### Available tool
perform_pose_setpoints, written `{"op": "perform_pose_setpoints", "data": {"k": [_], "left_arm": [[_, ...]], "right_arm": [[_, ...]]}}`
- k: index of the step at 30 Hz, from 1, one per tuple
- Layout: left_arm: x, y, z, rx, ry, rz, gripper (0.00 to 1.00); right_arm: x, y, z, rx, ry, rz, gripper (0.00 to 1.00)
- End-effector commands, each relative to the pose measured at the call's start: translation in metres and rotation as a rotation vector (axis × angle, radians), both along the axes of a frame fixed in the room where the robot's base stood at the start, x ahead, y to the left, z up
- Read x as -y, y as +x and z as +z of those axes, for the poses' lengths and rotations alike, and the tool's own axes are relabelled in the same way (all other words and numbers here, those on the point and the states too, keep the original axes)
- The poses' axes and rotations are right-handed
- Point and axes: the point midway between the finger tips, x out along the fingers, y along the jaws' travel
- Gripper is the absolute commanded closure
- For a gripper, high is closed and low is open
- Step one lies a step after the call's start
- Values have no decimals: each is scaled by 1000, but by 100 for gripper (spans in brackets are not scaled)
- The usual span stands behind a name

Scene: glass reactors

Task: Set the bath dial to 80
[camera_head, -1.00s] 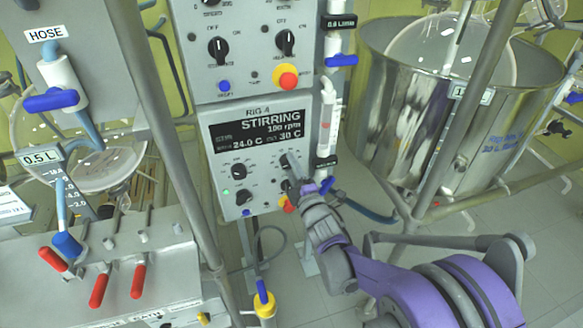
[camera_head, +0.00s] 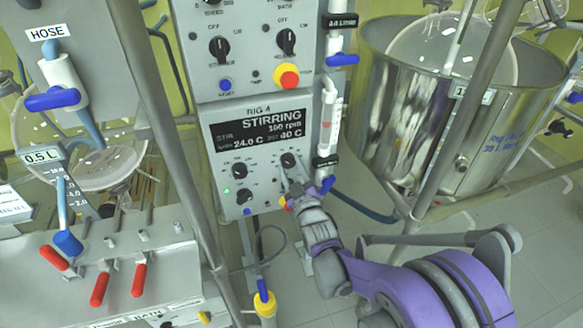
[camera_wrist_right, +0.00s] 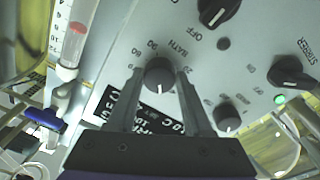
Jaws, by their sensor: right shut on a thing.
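The bath dial (camera_head: 288,160) is a round black knob on the right of the grey Rig 4 control panel, below its black display (camera_head: 257,131). The display reads STIRRING, 100 rpm, 24.0 C and a set value of 40 C. My right gripper (camera_head: 286,172) reaches up to the dial from below. In the right wrist view the dial (camera_wrist_right: 160,74) lies between the two fingertips of the right gripper (camera_wrist_right: 159,78), which is shut on it. The dial's white pointer mark and part of the printed scale show there. My left gripper is not in view.
Other black knobs (camera_head: 239,171) sit left of the dial, with a red-and-yellow stop button (camera_head: 287,76) above. A blue-handled valve (camera_head: 327,185) stands close right of the gripper. A steel bath vessel (camera_head: 395,110) is at right, and a grey post (camera_head: 185,190) at left.

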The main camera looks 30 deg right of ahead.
Motion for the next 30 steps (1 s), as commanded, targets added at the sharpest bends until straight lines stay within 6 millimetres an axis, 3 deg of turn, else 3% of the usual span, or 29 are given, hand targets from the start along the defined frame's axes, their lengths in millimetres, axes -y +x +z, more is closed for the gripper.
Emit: {"op": "perform_pose_setpoints", "data": {"k": [30], "left_arm": [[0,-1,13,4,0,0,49]], "right_arm": [[-4,1,2,224,941,0,100]]}}
